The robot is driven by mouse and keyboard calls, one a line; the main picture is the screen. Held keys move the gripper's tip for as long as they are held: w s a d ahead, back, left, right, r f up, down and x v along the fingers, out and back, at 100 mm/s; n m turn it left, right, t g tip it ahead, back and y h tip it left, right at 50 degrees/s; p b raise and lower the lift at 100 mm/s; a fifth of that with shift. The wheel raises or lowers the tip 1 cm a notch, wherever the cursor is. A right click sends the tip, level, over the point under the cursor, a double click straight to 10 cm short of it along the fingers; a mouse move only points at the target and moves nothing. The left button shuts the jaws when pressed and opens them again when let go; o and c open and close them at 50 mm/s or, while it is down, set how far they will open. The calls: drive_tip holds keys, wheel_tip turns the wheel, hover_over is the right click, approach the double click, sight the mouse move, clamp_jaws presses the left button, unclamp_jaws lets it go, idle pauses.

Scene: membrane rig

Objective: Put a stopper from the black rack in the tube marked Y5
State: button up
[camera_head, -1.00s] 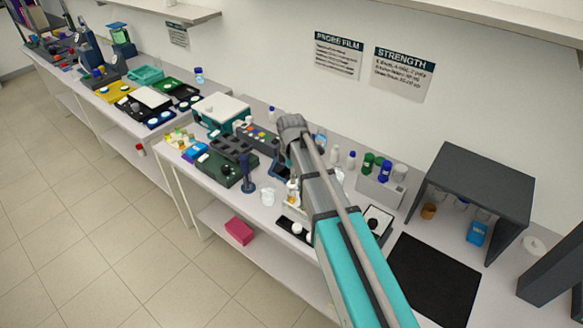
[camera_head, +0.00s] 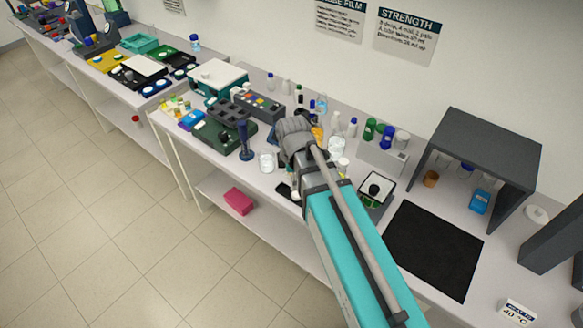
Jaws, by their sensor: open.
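My arm crosses the middle of the camera view, and its grey wrist end is over the bench. My gripper's fingers are hidden behind the arm. A black strip (camera_head: 285,191), perhaps the black rack, lies at the bench's front edge. Only its left end shows beside my arm, and any stoppers on it are covered. I cannot find a tube marked Y5, and no tube marking is legible. Tubes near the wrist would be hidden behind it.
Several bottles line the back. A balance (camera_head: 375,189) and a grey open-fronted cabinet (camera_head: 485,140) stand right. The black mat (camera_head: 433,249) is clear.

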drive_tip(key=shift+s+d+f+b, duration=0.1)
drive_tip(key=shift+s+f+b, duration=0.15)
drive_tip(key=shift+s, duration=0.5)
drive_tip(key=shift+s+d+f+b, duration=0.1)
drive_tip(key=shift+s+f, duration=0.1)
drive_tip(key=shift+s, duration=0.6)
drive_tip(key=shift+s+d+f+b, duration=0.1)
drive_tip(key=shift+s+f+b, duration=0.15)
drive_tip(key=shift+s, duration=0.5)
drive_tip(key=shift+w+d+f+m+b, duration=0.1)
drive_tip(key=shift+d+f+m+b, duration=0.5)
drive_tip(key=shift+d+m, duration=2.35)
drive_tip(key=shift+s+d+f+m+b, duration=0.1)
drive_tip(key=shift+d+f+m+b, duration=0.45)
drive_tip(key=shift+d+m, duration=2.4)
drive_tip(key=shift+w+d+f+m+b, duration=0.1)
drive_tip(key=shift+d+f+m+b, duration=0.5)
drive_tip(key=shift+d+m, duration=2.35)
drive_tip(key=shift+a+m, duration=0.85)
drive_tip(key=shift+a, duration=0.05)
